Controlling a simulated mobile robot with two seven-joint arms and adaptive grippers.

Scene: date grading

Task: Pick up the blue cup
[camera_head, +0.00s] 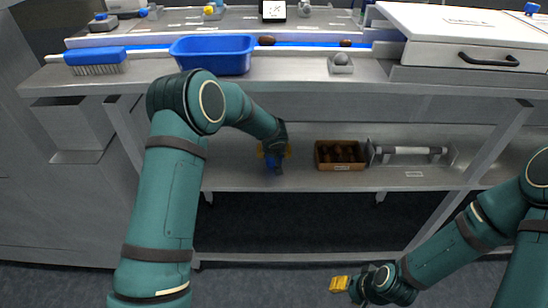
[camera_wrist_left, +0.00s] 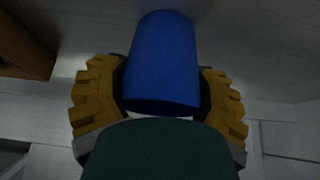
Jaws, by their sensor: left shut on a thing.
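The blue cup (camera_wrist_left: 162,62) stands out between the two yellow fingers of my left gripper (camera_wrist_left: 160,95) in the left wrist view. The fingers press on it from both sides. In the head view my left gripper (camera_head: 274,153) reaches over the lower shelf, and a bit of the blue cup (camera_head: 272,163) shows below it, mostly hidden by the gripper. Whether the cup touches the shelf is not clear. My right gripper (camera_head: 339,284) hangs at the lower right, in front of the table and away from the cup. Its finger gap cannot be made out.
On the lower shelf (camera_head: 230,180), right of my left gripper, stand a brown box (camera_head: 341,166) of dark items and a roller-like device (camera_head: 408,155). The upper table edge (camera_head: 290,78) overhangs the shelf, with a blue bin (camera_head: 212,60) and a brush (camera_head: 96,67) on top.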

